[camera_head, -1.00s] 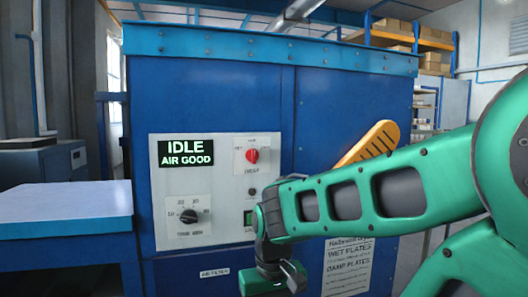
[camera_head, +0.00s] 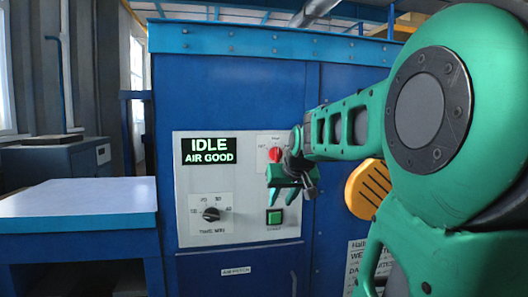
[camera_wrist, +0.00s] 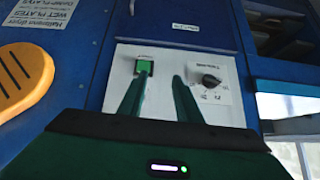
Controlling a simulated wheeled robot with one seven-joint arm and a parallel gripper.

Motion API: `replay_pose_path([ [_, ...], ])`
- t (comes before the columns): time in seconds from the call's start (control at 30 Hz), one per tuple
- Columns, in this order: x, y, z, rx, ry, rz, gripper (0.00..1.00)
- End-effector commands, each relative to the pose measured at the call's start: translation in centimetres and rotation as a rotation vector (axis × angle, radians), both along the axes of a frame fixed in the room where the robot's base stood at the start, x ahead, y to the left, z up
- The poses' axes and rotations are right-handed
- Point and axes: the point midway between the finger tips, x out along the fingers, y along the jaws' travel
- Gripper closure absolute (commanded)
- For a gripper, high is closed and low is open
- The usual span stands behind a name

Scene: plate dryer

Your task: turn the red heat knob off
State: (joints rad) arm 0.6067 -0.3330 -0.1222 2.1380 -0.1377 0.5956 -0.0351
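The red heat knob (camera_head: 274,154) is on the white control panel (camera_head: 190,180) of the blue dryer, in the head view. My gripper's wrist partly covers it and its label, so its setting cannot be read. My gripper (camera_head: 286,198) hangs in front of the panel just below and right of the red knob, fingers pointing down. In the wrist view my gripper (camera_wrist: 162,76) is open, with nothing between its fingers. The red knob does not show in the wrist view.
A black timer knob (camera_head: 211,214) and a green start button (camera_head: 274,217) sit lower on the panel. The display (camera_head: 208,151) reads IDLE, AIR GOOD. An orange slotted handle (camera_head: 368,188) stands at right. A blue table (camera_head: 80,200) is at left.

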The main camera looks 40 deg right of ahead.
Motion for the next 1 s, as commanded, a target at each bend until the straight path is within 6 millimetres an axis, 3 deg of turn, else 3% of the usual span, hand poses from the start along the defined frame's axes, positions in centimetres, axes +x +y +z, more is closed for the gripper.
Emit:
replay_pose_path([
  [0.03,1.5,-2.4,3.1,-0.050,-0.069,-0.011,0.69],
  [0.1,3.3,-4.7,7.0,-0.115,-0.158,-0.009,0.69],
  [0.2,5.1,-7.1,11.5,-0.190,-0.255,-0.007,0.69],
  [0.37,6.3,-8.9,15.6,-0.256,-0.339,0.000,0.69],
  [0.53,7.3,-9.7,16.0,-0.269,-0.355,0.003,0.69],
  [1.0,13.4,-13.3,12.9,-0.266,-0.353,0.004,0.69],
])
